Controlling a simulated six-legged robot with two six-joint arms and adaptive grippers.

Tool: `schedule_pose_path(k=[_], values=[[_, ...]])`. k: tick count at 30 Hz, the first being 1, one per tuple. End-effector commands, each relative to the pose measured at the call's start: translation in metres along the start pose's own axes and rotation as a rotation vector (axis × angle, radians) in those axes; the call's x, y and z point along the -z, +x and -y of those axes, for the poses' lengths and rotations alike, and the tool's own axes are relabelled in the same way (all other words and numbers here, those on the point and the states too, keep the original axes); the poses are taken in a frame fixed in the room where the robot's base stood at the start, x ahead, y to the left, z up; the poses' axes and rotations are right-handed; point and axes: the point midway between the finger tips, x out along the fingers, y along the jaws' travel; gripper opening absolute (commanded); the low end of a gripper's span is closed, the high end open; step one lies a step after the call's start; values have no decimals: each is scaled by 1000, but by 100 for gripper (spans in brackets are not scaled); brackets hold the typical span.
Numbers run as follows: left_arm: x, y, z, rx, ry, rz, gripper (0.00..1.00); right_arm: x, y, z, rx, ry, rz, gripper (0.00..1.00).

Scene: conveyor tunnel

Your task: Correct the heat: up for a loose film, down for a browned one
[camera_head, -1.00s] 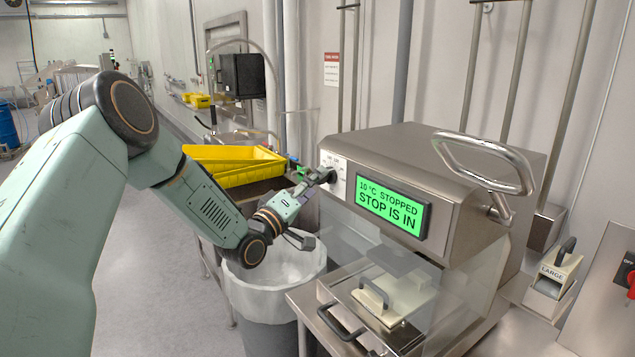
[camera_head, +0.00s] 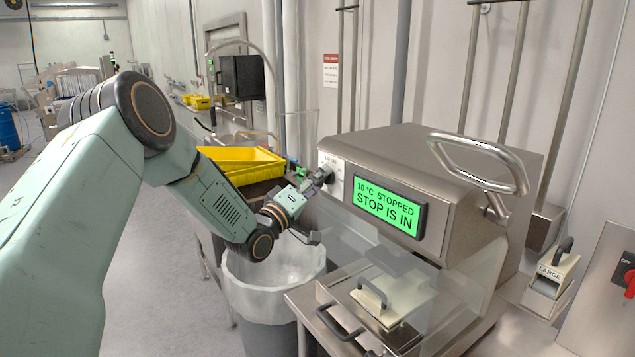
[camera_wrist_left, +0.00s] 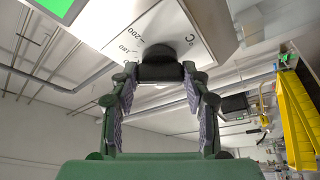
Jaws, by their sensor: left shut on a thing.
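The sealing machine (camera_head: 470,170) is a steel box with a green display (camera_head: 389,206) reading "10 °C STOPPED" and "STOP IS IN". A black heat knob (camera_wrist_left: 160,68) sits on a pale dial plate (camera_wrist_left: 150,25) marked 180, 200 and °C. My left gripper (camera_head: 322,178) is at the machine's left end. In the left wrist view its fingers are shut on the knob, one on each side. The fingers hide part of the knob in the head view. My right gripper is out of view. No film can be made out.
A bin with a white liner (camera_head: 272,300) stands below my left forearm. Yellow trays (camera_head: 240,165) lie behind the gripper. The machine has a bent steel handle (camera_head: 480,160) and a drawer (camera_head: 330,322). A block labelled LARGE (camera_head: 552,275) and a red switch (camera_head: 629,283) are at right.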

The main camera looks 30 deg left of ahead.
Motion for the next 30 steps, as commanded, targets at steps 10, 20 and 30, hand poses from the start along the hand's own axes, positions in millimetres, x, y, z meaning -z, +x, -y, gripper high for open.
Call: schedule_pose_path(k=[10,20,30], values=[[-1,0,1,-21,44,1,15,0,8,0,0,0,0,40],[-1,0,3,-113,266,1,15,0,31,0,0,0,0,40],[0,0,1,-122,292,1,15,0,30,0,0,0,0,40]])
